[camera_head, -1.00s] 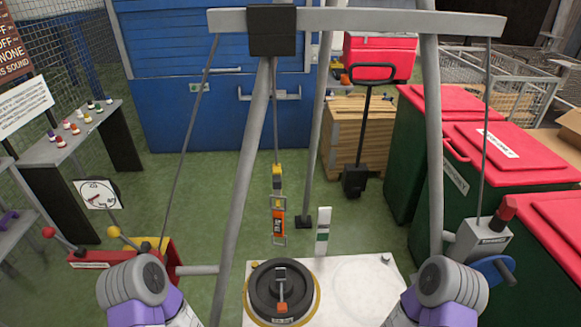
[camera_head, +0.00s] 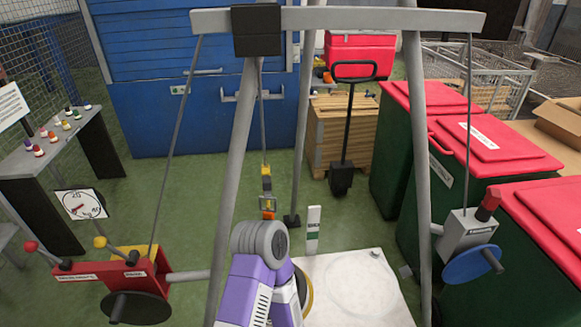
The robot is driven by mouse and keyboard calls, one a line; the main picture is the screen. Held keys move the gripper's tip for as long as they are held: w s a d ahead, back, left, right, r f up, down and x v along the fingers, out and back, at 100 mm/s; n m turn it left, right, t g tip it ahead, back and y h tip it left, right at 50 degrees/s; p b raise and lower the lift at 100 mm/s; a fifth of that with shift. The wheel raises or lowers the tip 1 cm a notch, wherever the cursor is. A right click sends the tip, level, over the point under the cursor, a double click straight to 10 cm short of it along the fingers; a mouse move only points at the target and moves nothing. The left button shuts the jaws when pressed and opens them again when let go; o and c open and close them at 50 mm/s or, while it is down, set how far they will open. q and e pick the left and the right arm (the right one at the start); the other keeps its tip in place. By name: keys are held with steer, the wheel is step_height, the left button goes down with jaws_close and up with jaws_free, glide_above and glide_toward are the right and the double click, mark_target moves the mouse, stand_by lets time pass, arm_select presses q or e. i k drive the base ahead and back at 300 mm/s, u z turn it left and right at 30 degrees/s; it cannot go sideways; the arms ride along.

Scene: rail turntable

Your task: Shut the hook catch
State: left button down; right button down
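The hanging hook assembly shows at the centre, a yellow block (camera_head: 266,170) above an orange part (camera_head: 267,204), on a cable (camera_head: 262,110) from the top beam. Its lower end is hidden behind one of my arms, so I cannot tell whether the catch is open or shut. That grey and purple arm rises from the bottom centre and also covers the round black weight on the white plate (camera_head: 350,285). I cannot tell which arm it is. Neither gripper's fingers show, and no contact with the hook is visible.
Grey frame legs (camera_head: 418,150) and a beam (camera_head: 380,19) surround the hook. A red winch box (camera_head: 155,280) with levers stands left, and a grey winch with a blue wheel (camera_head: 470,264) stands right. Green bins with red lids (camera_head: 495,140) line the right side.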

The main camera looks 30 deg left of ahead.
mark_target(266, 180)
steer(key=k, duration=0.85)
steer(key=u, duration=1.25)
steer(key=i, duration=0.5)
